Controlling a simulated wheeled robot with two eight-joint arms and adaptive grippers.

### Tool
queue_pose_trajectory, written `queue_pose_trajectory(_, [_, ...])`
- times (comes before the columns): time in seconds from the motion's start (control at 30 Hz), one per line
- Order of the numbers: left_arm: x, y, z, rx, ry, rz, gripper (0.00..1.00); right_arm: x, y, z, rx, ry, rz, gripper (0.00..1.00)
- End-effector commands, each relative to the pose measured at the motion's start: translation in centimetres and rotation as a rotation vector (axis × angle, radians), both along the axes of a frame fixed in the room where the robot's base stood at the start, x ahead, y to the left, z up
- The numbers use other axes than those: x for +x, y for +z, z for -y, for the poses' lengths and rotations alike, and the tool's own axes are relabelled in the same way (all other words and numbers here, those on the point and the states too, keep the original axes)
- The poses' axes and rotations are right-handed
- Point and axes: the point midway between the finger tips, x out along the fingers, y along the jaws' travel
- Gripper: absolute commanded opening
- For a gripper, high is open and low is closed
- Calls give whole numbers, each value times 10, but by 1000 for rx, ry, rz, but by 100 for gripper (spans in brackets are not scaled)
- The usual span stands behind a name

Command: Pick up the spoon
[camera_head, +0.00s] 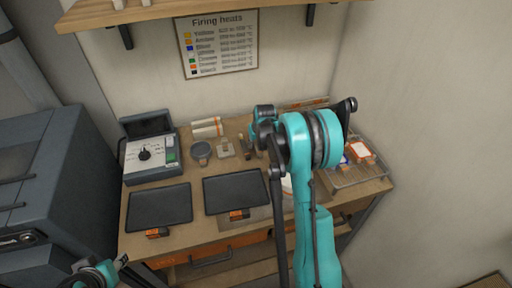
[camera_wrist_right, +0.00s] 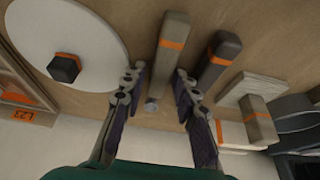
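No spoon shows clearly in either view. In the right wrist view a slim grey piece with an orange band (camera_wrist_right: 174,42) lies between and beyond my fingertips. A small round grey end (camera_wrist_right: 152,104) sits between the fingers; I cannot tell whether these belong to the spoon. My right gripper (camera_wrist_right: 158,84) is open, with its fingers apart either side of that round end, touching nothing that I can make out. In the head view my teal right arm hides much of the bench's right part. My left gripper (camera_head: 98,274) is at the bottom left corner, its fingers unclear.
A second banded grey block (camera_wrist_right: 218,62) stands close right of the fingers. A white disc (camera_wrist_right: 40,45) with a dark knob lies left. The bench also holds dark trays (camera_head: 160,206), a control box (camera_head: 150,150) and a clear tray (camera_head: 362,176). A dark kiln-like cabinet (camera_head: 50,180) stands left.

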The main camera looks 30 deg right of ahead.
Motion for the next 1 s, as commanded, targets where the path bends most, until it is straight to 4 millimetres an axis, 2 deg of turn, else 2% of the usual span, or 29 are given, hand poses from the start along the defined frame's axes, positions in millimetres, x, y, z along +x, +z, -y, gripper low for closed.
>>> queue_pose_trajectory(0.47, [0, -3, 0, 0, 0, 0, 40, 0, -2, 0, 0, 0, 0, 29])
queue_pose_trajectory(0.6, [0, -2, 0, 0, 0, 0, 40, 0, -1, 0, 0, 0, 0, 0])
queue_pose_trajectory(1.0, [0, 0, 0, 0, 0, 0, 40, 0, 1, 0, 0, 0, 0, 0])
